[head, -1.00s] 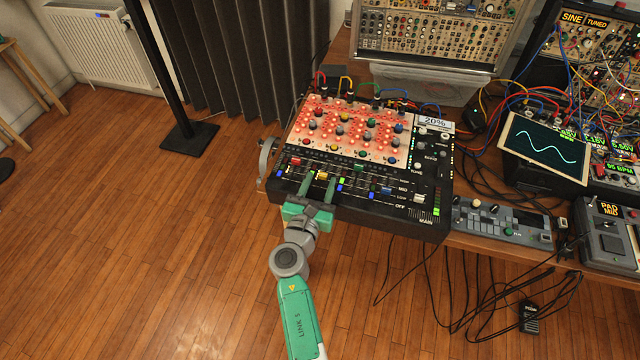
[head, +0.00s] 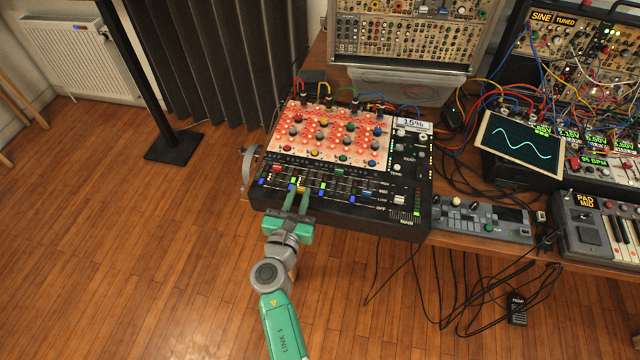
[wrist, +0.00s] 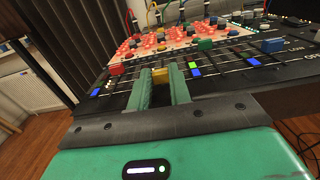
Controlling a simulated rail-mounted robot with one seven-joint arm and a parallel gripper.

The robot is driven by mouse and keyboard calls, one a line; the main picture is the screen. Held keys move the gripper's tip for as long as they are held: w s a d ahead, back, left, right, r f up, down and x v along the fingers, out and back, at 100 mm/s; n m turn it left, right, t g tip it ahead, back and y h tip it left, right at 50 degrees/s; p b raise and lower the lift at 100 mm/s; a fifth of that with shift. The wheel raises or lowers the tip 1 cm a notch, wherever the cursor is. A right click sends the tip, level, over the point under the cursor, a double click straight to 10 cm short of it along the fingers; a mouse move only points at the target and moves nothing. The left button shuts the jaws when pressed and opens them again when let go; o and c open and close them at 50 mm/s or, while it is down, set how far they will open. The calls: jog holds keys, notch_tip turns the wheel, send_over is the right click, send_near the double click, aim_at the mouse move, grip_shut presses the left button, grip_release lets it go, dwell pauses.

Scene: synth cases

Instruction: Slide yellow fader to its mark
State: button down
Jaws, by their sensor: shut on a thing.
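The yellow fader (wrist: 161,76) sits between the two green fingers of my gripper (wrist: 162,82) in the wrist view, and the fingers are shut on it. In the head view my gripper (head: 297,197) reaches over the front edge of the black mixer (head: 385,229), and the yellow fader (head: 303,189) is mostly hidden by the fingers. Blue lit marks line the fader slots; one (wrist: 194,70) is just right of the fingers. I cannot tell which mark belongs to the yellow fader. The small display (head: 411,123) seems to read 15%.
A red fader (wrist: 117,69) stands left of my fingers. A green fader (head: 339,172), a blue fader (head: 367,193) and a white fader (head: 404,199) are to the right. Knobs and patch cables fill the mixer's back.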

jog(key=c, duration=1.3)
grip_release()
jog(key=shift+s, duration=0.15)
jog(key=s, duration=0.2)
jog(key=s+a+p, duration=0.1)
jog(key=s, duration=0.2)
jog(key=s+p, duration=0.1)
jog(key=s, duration=0.1)
jog(key=shift+s+a, duration=0.3)
jog(key=shift+a, duration=0.05)
